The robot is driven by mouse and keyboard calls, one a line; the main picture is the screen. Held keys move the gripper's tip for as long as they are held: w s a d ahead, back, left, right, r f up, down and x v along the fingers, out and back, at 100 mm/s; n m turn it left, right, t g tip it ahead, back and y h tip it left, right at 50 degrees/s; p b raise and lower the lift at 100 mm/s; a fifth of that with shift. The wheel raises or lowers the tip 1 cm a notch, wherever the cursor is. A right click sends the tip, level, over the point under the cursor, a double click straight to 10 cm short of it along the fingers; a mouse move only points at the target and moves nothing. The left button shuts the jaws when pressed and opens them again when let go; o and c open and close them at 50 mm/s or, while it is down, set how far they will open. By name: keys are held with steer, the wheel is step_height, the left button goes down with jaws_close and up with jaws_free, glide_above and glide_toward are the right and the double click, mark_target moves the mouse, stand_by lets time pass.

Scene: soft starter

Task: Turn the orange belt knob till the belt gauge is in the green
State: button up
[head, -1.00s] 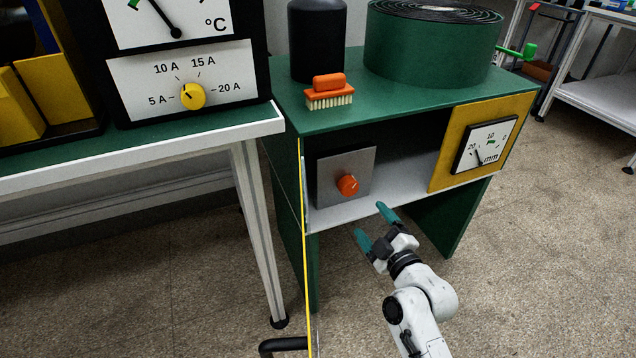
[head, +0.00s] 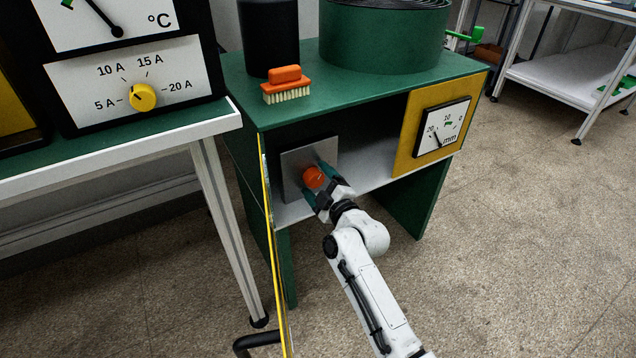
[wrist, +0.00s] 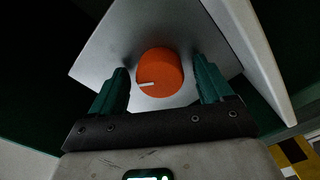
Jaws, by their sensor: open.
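The orange belt knob (head: 314,177) sits on a grey metal plate (head: 294,160) inside the green cabinet. In the wrist view the knob (wrist: 160,72) shows a white mark pointing left. My gripper (head: 318,184) is open, with one green finger on each side of the knob; the wrist view shows gaps between the fingers and the knob. The belt gauge (head: 442,127) is on the yellow panel at the cabinet's right. It is marked 20, 10, 0 and mm, with a green band near 10.
An orange brush (head: 286,84), a black cylinder (head: 268,36) and a green belt roll (head: 382,34) stand on the cabinet top (head: 345,97). An opened, yellow-edged door (head: 268,230) stands left of my arm. A yellow knob (head: 142,97) is on the left bench.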

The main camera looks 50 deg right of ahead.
steer(key=shift+c, duration=0.3)
steer(key=c, duration=1)
